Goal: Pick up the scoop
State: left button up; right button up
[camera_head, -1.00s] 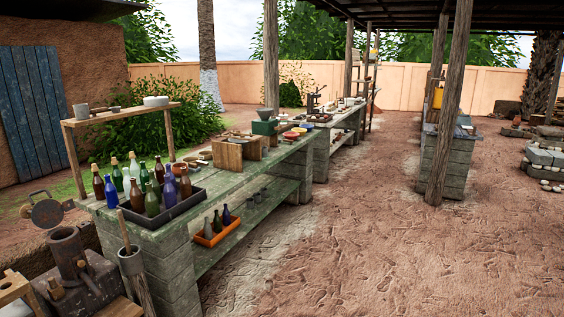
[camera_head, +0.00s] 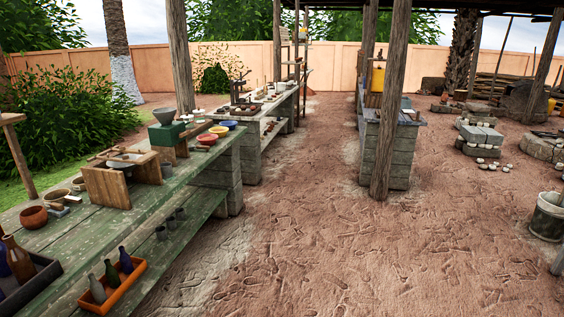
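I cannot make out a scoop for certain in the head view; items on the far benches are too small to tell. On the near green workbench (camera_head: 112,228) at left are a wooden stand (camera_head: 106,187) with a pale bowl in it, a funnel (camera_head: 164,116) on a green block, a brown bowl (camera_head: 34,217) and several coloured bowls. A second bench (camera_head: 250,148) behind it holds small items and dark tools. Another bench (camera_head: 400,160) stands across the path. Neither of my grippers is in view.
Wooden posts (camera_head: 390,110) stand beside the benches. An orange tray (camera_head: 124,292) with bottles sits on the lower shelf. A bucket (camera_head: 547,217) is at the right edge, and stones (camera_head: 481,135) lie at the right. The earth path between the benches is clear.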

aim_at(198, 148)
jog(key=i+l, duration=0.1)
jog(key=i, duration=1.05)
jog(key=i+l, duration=0.15)
jog(key=i, duration=1.05)
jog(key=i+j+u, duration=0.15)
jog(key=i+u, duration=0.65)
jog(key=i+l+u, duration=0.2)
jog(key=i+u, duration=0.15)
jog(key=i, duration=0.15)
jog(key=i+l+u, duration=0.25)
jog(key=i+u, duration=0.15)
jog(key=i+l+u, duration=0.2)
jog(key=i+u, duration=0.3)
jog(key=i+l+u, duration=0.45)
jog(key=k+j, duration=0.05)
jog(key=j, duration=0.05)
